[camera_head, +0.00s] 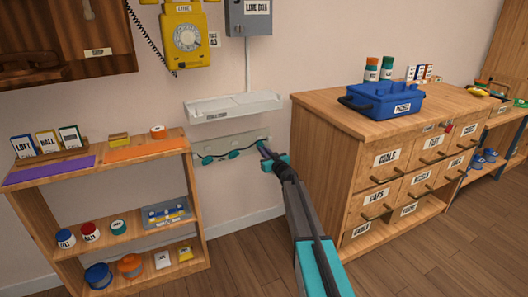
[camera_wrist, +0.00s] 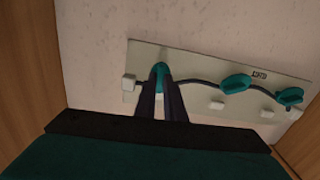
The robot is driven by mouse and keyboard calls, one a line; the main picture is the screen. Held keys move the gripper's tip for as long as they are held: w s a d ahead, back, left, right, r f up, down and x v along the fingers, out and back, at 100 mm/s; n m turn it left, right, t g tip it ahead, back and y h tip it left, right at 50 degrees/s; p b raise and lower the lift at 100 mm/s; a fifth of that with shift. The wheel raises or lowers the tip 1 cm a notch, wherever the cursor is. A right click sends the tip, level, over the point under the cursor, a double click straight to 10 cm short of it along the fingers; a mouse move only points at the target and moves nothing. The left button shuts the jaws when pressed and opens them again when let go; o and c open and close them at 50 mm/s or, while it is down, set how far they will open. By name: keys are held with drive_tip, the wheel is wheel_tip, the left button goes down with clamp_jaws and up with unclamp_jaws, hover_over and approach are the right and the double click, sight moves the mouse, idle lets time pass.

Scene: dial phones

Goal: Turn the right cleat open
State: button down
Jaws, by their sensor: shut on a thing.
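A pale plate (camera_head: 232,143) is fixed low on the wall, with teal cleats and a dark cord along it. My gripper (camera_head: 264,150) reaches the plate's right end in the head view. In the wrist view, where the plate appears turned over, my gripper (camera_wrist: 160,92) is shut on the right cleat (camera_wrist: 160,70), which shows at the left there. The middle cleat (camera_wrist: 235,84) and the left cleat (camera_wrist: 290,96) lie flat along the plate, apart from my fingers. The fingers hide part of the held cleat, so its exact angle is hard to tell.
A white shelf (camera_head: 233,106) juts out just above the plate. A wooden rack (camera_head: 110,185) with small goods stands at the left. A drawer cabinet (camera_head: 310,135) bearing a blue toolbox (camera_head: 385,98) stands close at the right. A yellow phone (camera_head: 186,38) hangs above.

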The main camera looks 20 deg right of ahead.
drive_tip(key=shift+a+f+n+b, duration=0.15)
drive_tip(key=shift+n+b, duration=0.5)
drive_tip(key=shift+n, duration=3.2)
drive_tip(key=shift+a+f+n+b, duration=0.15)
drive_tip(key=shift+n+b, duration=0.45)
drive_tip(key=shift+n, duration=3.3)
drive_tip(key=shift+f+n+b, duration=0.25)
drive_tip(key=shift+n+b, duration=0.4)
drive_tip(key=shift+n, duration=3.2)
drive_tip(key=c, duration=1.8)
unclamp_jaws()
drive_tip(key=shift+c, duration=0.2)
drive_tip(key=shift+s, duration=0.2)
